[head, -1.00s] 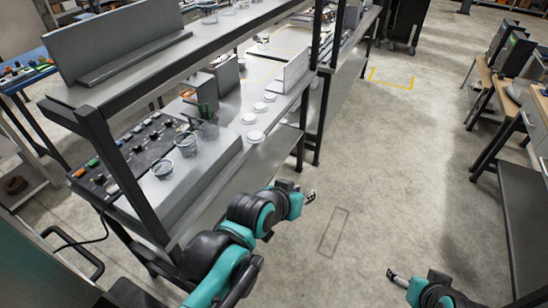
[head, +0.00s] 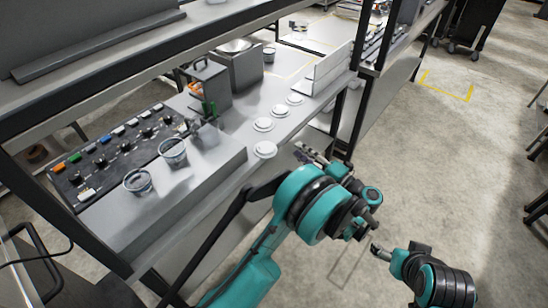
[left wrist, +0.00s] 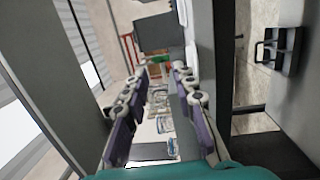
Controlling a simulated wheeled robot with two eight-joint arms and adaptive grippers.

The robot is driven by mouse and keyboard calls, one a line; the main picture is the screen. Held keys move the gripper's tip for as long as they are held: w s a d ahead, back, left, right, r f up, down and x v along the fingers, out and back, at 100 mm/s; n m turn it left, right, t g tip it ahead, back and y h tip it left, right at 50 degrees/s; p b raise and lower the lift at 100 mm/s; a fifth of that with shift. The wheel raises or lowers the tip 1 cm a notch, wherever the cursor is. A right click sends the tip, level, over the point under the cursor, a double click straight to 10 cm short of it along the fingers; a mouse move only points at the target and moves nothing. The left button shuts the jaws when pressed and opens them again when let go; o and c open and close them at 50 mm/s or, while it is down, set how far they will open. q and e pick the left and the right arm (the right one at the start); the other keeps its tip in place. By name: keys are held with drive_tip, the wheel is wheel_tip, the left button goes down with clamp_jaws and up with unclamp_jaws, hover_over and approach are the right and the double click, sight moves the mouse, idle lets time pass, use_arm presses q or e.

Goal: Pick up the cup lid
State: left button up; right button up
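Several white round cup lids lie in a row along the bench's front edge in the head view. The nearest lid (head: 264,149) is left of my left gripper (head: 312,155), with a gap between them. The others (head: 263,124) lie farther back. My left gripper is beside the bench edge. In the left wrist view its two purple-padded fingers (left wrist: 156,100) stand apart with nothing held between them. My right gripper (head: 379,252) is low over the floor at the right; its opening is too small to judge.
Two clear cups (head: 173,152) stand on the bench beside a control panel (head: 115,150) with knobs. A grey upper shelf (head: 110,60) overhangs the bench. A dark rack post (head: 355,115) stands close behind my left gripper.

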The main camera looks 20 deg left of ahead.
use_arm(q)
drive_tip(key=n+g, duration=0.1)
drive_tip(key=g, duration=0.1)
approach(273, 153)
drive_tip(key=x, duration=0.8)
drive_tip(key=shift+a+p, duration=0.25)
drive_tip(key=shift+p, duration=0.1)
drive_tip(key=shift+f, duration=0.1)
drive_tip(key=shift+c, duration=0.3)
clamp_jaws()
wheel_tip(273, 153, up, 3)
drive_tip(key=shift+f+p, duration=0.15)
drive_tip(key=shift+p, duration=0.6)
drive_tip(key=shift+f, duration=0.1)
